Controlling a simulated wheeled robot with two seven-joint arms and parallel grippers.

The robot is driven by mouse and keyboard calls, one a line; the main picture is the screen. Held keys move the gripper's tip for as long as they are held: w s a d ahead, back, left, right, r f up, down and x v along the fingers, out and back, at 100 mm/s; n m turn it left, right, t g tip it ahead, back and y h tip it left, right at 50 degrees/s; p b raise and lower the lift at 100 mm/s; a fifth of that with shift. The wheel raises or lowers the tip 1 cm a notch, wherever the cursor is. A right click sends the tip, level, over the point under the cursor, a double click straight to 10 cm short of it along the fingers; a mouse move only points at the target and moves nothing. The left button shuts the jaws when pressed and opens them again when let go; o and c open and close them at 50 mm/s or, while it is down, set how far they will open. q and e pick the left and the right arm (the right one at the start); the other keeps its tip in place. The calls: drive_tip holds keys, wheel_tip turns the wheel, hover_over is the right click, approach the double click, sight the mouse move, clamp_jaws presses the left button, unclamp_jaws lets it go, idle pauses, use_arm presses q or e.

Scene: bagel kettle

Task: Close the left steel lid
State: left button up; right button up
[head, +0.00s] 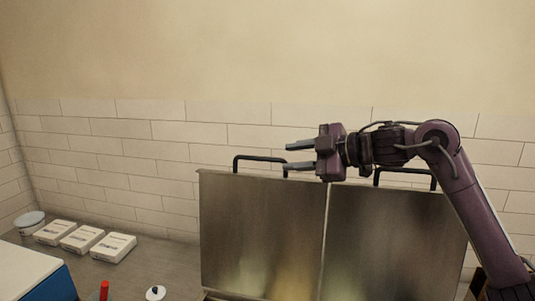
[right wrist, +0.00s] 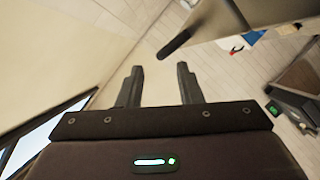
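The left steel lid (head: 262,235) stands upright, raised open, in the middle of the head view. Its black handle (head: 258,158) sticks up from its top edge. The right steel lid (head: 391,243) stands upright beside it, with its own black handle (head: 405,171). My right gripper (head: 288,157) is open and empty in front of the wall, just above the left lid's top edge, with its fingers pointing left near the left handle. The right wrist view shows its two fingers (right wrist: 160,85) apart with nothing between them. A dark handle and a steel plate show beyond them. My left gripper is not in view.
Several white boxes (head: 82,239) lie on the counter at the left by a white tub (head: 30,222). A blue and white box (head: 35,275), a red item (head: 104,290) and a small white lid with a black knob (head: 156,293) are in front. The tiled wall (head: 130,170) stands behind.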

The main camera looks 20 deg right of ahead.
sight(268, 159)
drive_tip(key=shift+w+a, duration=0.1)
drive_tip(key=shift+a, duration=0.05)
drive_tip(key=w+a+p, duration=0.2)
drive_tip(key=shift+a+p, duration=0.3)
drive_tip(key=shift+a, duration=0.1)
drive_tip(key=x, duration=0.1)
drive_tip(key=p+x, duration=0.1)
drive_tip(key=x, duration=0.1)
drive_tip(key=shift+w+d+f, duration=0.15)
drive_tip(key=shift+w+f, duration=0.15)
drive_tip(key=shift+f, duration=0.05)
drive_tip(key=shift+w+f+p, duration=0.1)
drive_tip(key=shift+w+p, duration=0.1)
drive_tip(key=shift+p, duration=0.1)
drive_tip(key=shift+s, duration=0.1)
clamp_jaws()
